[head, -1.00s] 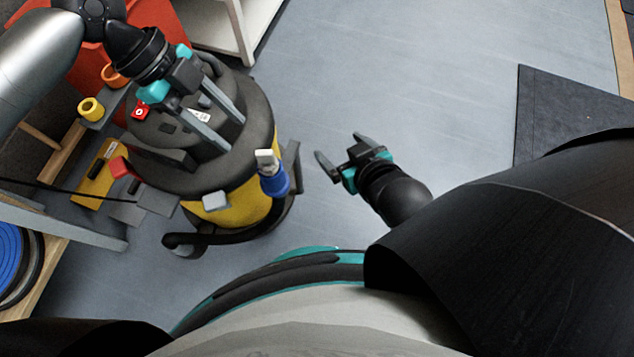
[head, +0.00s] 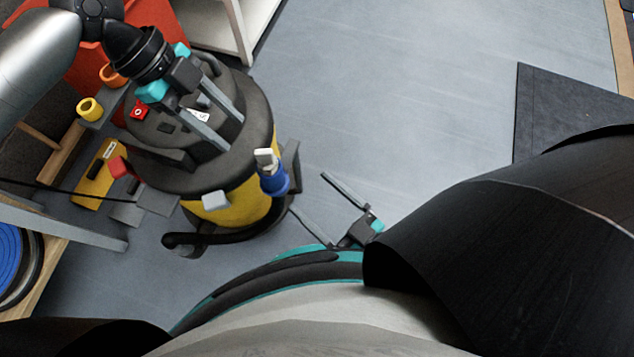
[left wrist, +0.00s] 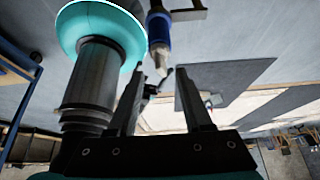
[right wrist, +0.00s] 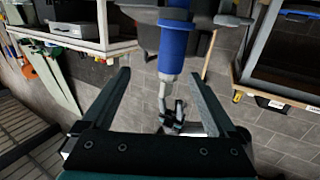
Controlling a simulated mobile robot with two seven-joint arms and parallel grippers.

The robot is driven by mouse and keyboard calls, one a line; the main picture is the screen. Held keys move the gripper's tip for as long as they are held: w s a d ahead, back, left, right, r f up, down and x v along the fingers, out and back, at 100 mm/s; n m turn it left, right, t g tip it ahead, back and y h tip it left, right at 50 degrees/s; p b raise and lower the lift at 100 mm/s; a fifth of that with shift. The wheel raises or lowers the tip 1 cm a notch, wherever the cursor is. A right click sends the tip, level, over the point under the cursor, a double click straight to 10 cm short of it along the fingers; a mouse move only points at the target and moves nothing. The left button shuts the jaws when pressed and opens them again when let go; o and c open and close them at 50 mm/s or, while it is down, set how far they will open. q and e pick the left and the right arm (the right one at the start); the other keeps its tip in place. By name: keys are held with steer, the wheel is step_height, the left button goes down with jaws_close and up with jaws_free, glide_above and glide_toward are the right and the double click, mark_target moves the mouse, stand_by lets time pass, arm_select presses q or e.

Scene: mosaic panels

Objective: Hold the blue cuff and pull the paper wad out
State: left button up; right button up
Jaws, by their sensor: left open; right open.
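The blue cuff (head: 273,181) stands at the right side of the yellow and black vacuum, with the pale paper wad (head: 265,159) sticking out of its upper end. My left gripper (head: 231,134) is open and empty above the vacuum's dark top, up and left of the cuff. My right gripper (head: 307,191) is open and empty, right of the cuff and apart from it, fingers pointing up-left. In the left wrist view the cuff (left wrist: 158,32) and wad (left wrist: 160,62) show beyond the fingers. In the right wrist view the cuff (right wrist: 175,38) lies ahead between the fingers, with the wad (right wrist: 167,80) below.
The vacuum (head: 230,208) has a dark top with a red switch (head: 139,110). Yellow and orange rings (head: 90,108) stand at its left beside a wooden bench. A white shelf (head: 228,30) is behind. Grey floor right of the vacuum is clear up to a dark mat (head: 560,110).

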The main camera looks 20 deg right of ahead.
mark_target(267, 164)
steer(key=w+a+y, duration=0.1)
steer(key=w+a, duration=0.7)
steer(key=w, duration=0.3)
steer(key=shift+w+a+r+n, duration=0.15)
steer(key=shift+a+n, duration=0.15)
steer(key=shift+a, duration=0.1)
